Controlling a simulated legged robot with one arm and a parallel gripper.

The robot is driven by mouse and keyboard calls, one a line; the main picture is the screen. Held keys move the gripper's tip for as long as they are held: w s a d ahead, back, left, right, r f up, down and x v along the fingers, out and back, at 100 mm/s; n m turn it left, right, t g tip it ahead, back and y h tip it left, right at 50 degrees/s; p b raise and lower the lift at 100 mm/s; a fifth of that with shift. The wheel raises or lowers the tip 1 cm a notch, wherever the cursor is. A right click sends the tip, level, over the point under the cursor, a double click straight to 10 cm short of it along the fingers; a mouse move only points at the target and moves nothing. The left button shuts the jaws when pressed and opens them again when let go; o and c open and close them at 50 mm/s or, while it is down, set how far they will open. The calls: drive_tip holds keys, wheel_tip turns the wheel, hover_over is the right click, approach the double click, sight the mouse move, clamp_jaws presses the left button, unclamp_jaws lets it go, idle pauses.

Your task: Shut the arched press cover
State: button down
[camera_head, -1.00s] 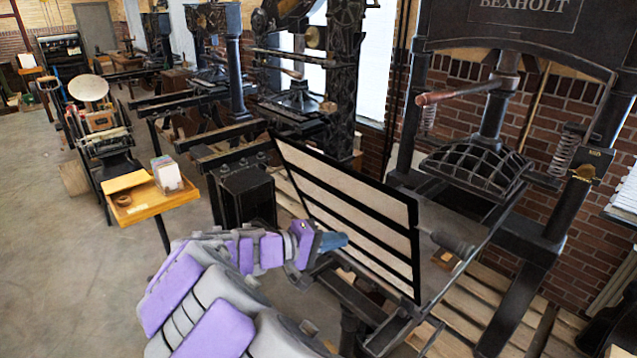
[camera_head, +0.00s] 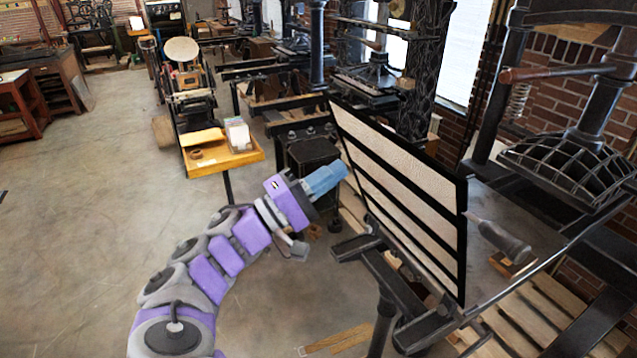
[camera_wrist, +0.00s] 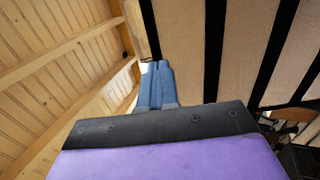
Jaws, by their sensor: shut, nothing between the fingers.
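The press cover (camera_head: 408,196) is a black-framed panel with cream strips. It stands open, tilted up at the near left end of the press bed (camera_head: 532,226). My gripper (camera_head: 340,170) has blue fingers, shut and empty. In the head view it is left of the cover, at its upper left part. In the wrist view the fingers (camera_wrist: 157,72) point up along the cover's left edge, with the cover's striped face (camera_wrist: 230,50) to the right. I cannot tell whether they touch it.
The press has a dark ribbed dome (camera_head: 570,165) and a lever with a reddish handle (camera_head: 540,74) at the right. A roller (camera_head: 503,240) lies on the bed. A yellow side table (camera_head: 222,158) stands behind my arm. The floor at left is clear.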

sight(385, 138)
drive_tip(key=b+x, duration=0.1)
drive_tip(key=x, duration=0.6)
drive_tip(key=shift+w+d+r, duration=0.1)
drive_tip(key=shift+w+r, duration=0.05)
drive_tip(key=shift+w, duration=0.2)
drive_tip(key=shift+w+d+r, duration=0.2)
drive_tip(key=shift+d, duration=0.4)
drive_tip(key=shift+a, duration=0.25)
